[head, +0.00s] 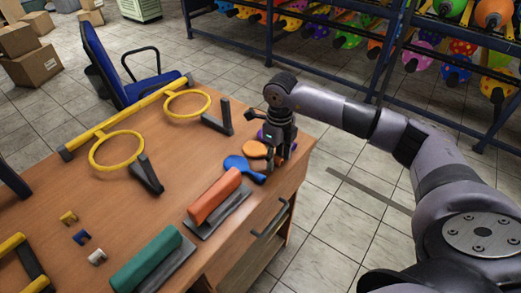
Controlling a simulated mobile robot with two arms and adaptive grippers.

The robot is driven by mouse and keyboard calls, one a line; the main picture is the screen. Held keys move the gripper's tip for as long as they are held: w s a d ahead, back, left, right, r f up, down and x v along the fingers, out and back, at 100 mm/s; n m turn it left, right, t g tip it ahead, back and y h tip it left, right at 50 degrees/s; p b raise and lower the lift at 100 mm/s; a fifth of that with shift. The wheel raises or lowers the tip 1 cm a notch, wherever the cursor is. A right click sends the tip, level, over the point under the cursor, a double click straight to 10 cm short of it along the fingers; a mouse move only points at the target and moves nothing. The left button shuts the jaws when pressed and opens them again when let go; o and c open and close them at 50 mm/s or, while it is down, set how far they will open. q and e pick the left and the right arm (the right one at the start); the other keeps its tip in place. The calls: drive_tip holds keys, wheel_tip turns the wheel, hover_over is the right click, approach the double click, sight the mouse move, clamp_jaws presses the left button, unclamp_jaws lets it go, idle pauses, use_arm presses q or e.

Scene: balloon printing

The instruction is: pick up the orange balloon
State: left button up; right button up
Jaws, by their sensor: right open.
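The orange balloon (254,149) lies flat on the wooden table near its right edge. A blue balloon (243,168) lies just in front of it, and a purple one (261,135) shows partly behind the gripper. My right gripper (274,160) points down from above beside the orange balloon, at its right side. Its fingers are open and partly cover that end of the balloon. I cannot tell whether they touch it. My left gripper is not in view.
The table (120,210) holds yellow ring frames (117,150), an orange roller (215,197), a green roller (147,260) and small clips (81,237). A blue chair (110,70) stands behind. Shelves of balloons (455,68) stand at the back right.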

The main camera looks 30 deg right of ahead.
drive_tip(key=c, duration=0.8)
drive_tip(key=shift+r, duration=0.15)
